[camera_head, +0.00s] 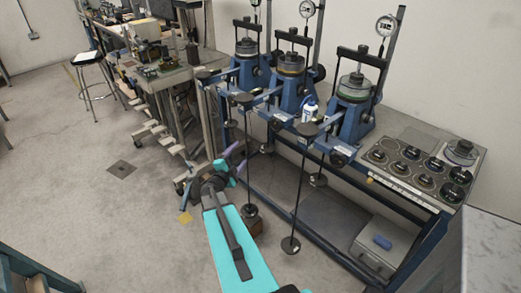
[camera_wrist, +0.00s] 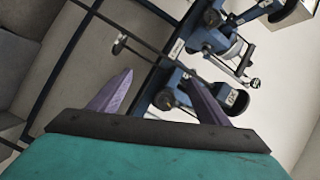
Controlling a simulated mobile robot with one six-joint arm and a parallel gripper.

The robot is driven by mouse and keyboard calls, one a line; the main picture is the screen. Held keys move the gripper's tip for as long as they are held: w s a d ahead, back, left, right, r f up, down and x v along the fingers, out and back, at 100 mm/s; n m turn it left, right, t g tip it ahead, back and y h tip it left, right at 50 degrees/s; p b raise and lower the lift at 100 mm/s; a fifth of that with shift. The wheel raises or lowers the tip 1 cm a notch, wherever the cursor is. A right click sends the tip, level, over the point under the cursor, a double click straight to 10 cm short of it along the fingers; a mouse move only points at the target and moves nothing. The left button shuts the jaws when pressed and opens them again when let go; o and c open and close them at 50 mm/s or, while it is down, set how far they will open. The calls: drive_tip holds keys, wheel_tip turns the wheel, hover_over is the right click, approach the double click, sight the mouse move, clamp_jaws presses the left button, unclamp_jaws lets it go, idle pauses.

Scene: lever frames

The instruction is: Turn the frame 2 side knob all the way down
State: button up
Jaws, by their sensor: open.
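Three blue lever frames stand in a row on the bench in the head view: a left one (camera_head: 248,72), a middle one (camera_head: 290,84) and a right one (camera_head: 354,108). Dark round knobs sit low at the middle frame (camera_head: 277,124) and the right frame (camera_head: 338,158). My gripper (camera_head: 241,160) is open and empty, in front of and below the frames, apart from them. In the wrist view, its purple fingers (camera_wrist: 158,75) spread apart, with a dark round knob (camera_wrist: 165,100) on a blue frame visible between them, beyond the tips.
Long lever arms with hanging rods and weights (camera_head: 290,244) project in front of the bench near my arm. A white bottle (camera_head: 309,111) stands between frames. A tray of dark discs (camera_head: 420,172) is at right. Open floor (camera_head: 110,220) lies left.

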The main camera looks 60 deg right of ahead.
drive_tip(key=w+a+f+n+t+y, duration=0.4)
drive_tip(key=w+a, duration=0.3)
drive_tip(key=a, duration=0.4)
drive_tip(key=w+a+f+n+t+y, duration=0.35)
drive_tip(key=w+a+f+n, duration=0.35)
drive_tip(key=a, duration=0.5)
drive_tip(key=a+f+n+y, duration=0.4)
drive_tip(key=a+f, duration=0.2)
drive_tip(key=a, duration=0.6)
drive_tip(key=a+f+n+y, duration=0.35)
drive_tip(key=a+f, duration=0.25)
drive_tip(key=a, duration=0.6)
drive_tip(key=s+a+f+n+g+y, duration=0.25)
drive_tip(key=s+a+f+g, duration=0.2)
drive_tip(key=s+a, duration=0.3)
drive_tip(key=s+a+f+n+g+y, duration=0.2)
drive_tip(key=s+a+f+n+g, duration=0.25)
drive_tip(key=s, duration=0.45)
drive_tip(key=s+r+n+g+h, duration=0.1)
drive_tip(key=s+n+g, duration=0.3)
drive_tip(key=s, duration=1.7)
drive_tip(key=g+h, duration=0.1)
drive_tip(key=g, duration=0.2)
drive_tip(key=shift+s+d+r, duration=0.15)
drive_tip(key=shift+s+d, duration=0.05)
drive_tip(key=shift+d, duration=0.05)
